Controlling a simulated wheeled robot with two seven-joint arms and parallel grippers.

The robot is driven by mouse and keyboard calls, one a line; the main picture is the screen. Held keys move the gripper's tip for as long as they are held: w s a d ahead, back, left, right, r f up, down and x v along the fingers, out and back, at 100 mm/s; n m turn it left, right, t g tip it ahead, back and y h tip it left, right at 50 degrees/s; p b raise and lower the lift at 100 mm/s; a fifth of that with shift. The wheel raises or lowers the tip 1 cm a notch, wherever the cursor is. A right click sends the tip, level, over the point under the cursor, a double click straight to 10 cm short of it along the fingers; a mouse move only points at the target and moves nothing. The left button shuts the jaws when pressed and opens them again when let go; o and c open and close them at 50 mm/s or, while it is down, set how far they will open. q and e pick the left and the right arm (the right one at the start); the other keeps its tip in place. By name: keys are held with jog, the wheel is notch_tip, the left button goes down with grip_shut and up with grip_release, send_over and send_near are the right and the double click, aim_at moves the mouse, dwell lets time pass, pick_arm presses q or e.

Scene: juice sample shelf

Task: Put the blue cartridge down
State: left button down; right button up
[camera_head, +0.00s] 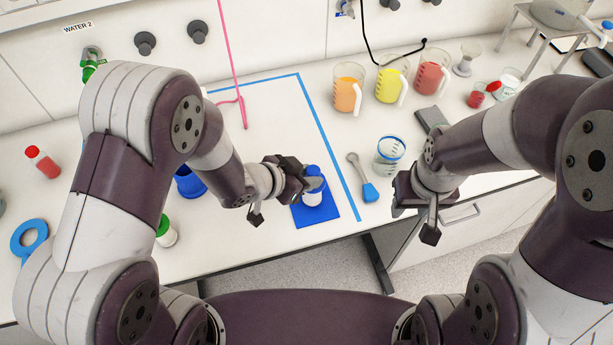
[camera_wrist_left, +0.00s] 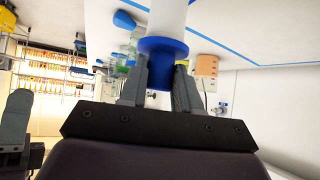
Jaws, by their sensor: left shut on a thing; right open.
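The blue cartridge, with a blue top and a white body (camera_head: 313,197), is held upright in my left gripper (camera_head: 311,184). It is over a flat blue mat (camera_head: 328,216) on the bench; I cannot tell whether its base touches the mat. In the left wrist view, the two fingers are closed around the cartridge at its blue collar (camera_wrist_left: 161,47), and its white body extends out of the top of the picture. My right gripper (camera_head: 400,206) is open and empty near the bench's front edge, right of the mat.
Behind are orange (camera_head: 347,95), yellow (camera_head: 388,85) and red (camera_head: 428,78) jugs. A blue container (camera_head: 189,184) is to the left. Blue tape (camera_head: 325,125) outlines a bench area with free room.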

pick_arm(q)
jog(key=shift+s+d+f, duration=0.1)
jog(key=shift+s+f, duration=0.2)
jog(key=shift+f, duration=0.3)
jog(key=shift+w, duration=0.2)
jog(key=shift+f, duration=0.25)
jog(key=c, duration=0.9)
grip_release()
jog(key=shift+o, duration=0.5)
jog(key=shift+s+r, duration=0.1)
pick_arm(e)
jog(key=shift+s, duration=0.25)
pick_arm(q)
jog(key=shift+r, duration=0.1)
